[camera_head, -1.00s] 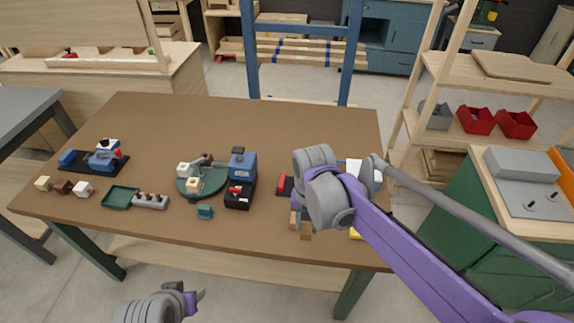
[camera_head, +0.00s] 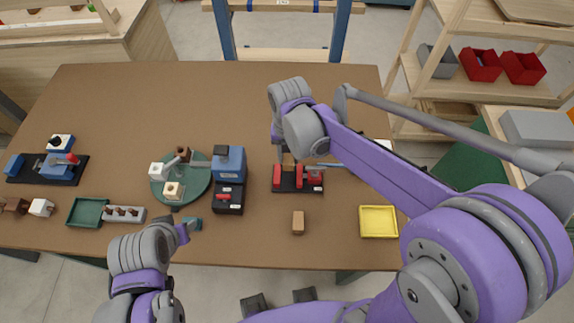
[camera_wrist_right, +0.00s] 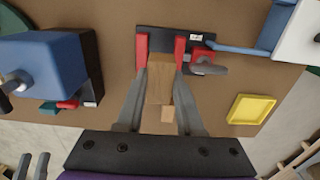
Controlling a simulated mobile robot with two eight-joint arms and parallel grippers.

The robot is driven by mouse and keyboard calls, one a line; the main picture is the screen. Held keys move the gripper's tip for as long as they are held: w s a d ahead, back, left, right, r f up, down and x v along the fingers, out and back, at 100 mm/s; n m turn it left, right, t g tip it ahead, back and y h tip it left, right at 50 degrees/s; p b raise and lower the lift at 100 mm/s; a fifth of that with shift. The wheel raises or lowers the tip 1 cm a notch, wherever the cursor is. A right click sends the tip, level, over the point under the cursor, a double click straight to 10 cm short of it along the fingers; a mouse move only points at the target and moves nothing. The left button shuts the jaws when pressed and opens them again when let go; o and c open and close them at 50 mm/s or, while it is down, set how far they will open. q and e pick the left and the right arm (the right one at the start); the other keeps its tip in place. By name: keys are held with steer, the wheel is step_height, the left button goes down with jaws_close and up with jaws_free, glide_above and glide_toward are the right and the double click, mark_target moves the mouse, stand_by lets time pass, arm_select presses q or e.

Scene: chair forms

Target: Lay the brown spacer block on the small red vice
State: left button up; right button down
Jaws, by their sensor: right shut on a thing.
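The small red vice (camera_head: 283,184) has red jaws on a dark base and stands right of centre on the table. In the right wrist view, its two red jaws (camera_wrist_right: 142,48) show just beyond my fingertips. My right gripper (camera_head: 284,155) is at the vice's far side in the head view. It is shut on the brown spacer block (camera_wrist_right: 158,82), which sits between the fingers in the wrist view and lines up with the gap between the jaws. I cannot tell whether block and vice touch. My left gripper (camera_head: 186,230) is low by the front edge; its fingers are unclear.
Another brown block (camera_head: 298,223) lies in front of the vice. A yellow tray (camera_head: 379,222) is to the right. A blue machine (camera_head: 229,163) and a green round plate (camera_head: 193,190) with small blocks stand left. The table's back is clear.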

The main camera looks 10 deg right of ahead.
step_height(320, 180, down, 2)
steer(key=shift+s+f, duration=0.1)
steer(key=shift+f, duration=2.05)
steer(key=shift+f, duration=0.1)
